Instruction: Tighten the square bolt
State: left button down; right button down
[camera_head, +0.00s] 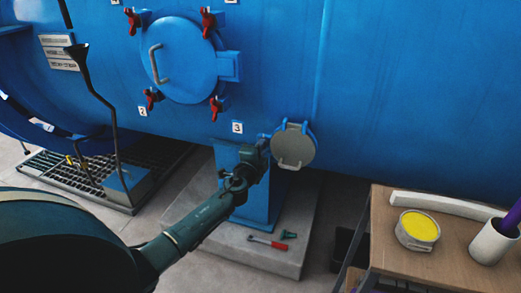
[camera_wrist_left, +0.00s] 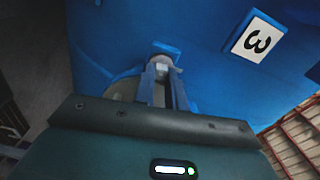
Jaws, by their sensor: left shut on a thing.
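The square bolt (camera_wrist_left: 162,67) shows in the left wrist view as a small pale metal piece on a blue fitting of the vessel. My left gripper (camera_wrist_left: 162,80) has a finger on each side of the bolt and is shut on it. In the head view my left gripper (camera_head: 264,143) reaches to the vessel wall, left of a small round grey hatch cover (camera_head: 293,147) with a handle. There the gripper hides the bolt. My right gripper is not in view.
The blue vessel (camera_head: 400,80) fills the back. A round door (camera_head: 185,60) with red clamps sits above left. Label 3 (camera_head: 237,127) is beside the gripper. A red-handled tool (camera_head: 267,242) lies on the concrete base. A wooden table (camera_head: 385,235) stands at right.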

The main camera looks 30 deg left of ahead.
pick_arm(q)
jog(key=m+p, duration=0.1)
jog(key=m, duration=0.5)
jog(key=m+p, duration=0.1)
jog(key=m, duration=0.5)
jog(key=m+p, duration=0.1)
jog(key=m, duration=0.6)
jog(key=shift+s+a+f, duration=0.1)
jog(key=shift+a+f, duration=0.05)
jog(key=shift+f, duration=0.1)
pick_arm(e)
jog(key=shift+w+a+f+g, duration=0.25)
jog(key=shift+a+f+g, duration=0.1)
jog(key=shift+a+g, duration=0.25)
pick_arm(q)
jog(key=shift+m, duration=0.3)
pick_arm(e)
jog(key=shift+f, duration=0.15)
pick_arm(q)
jog(key=c, duration=1.7)
grip_release()
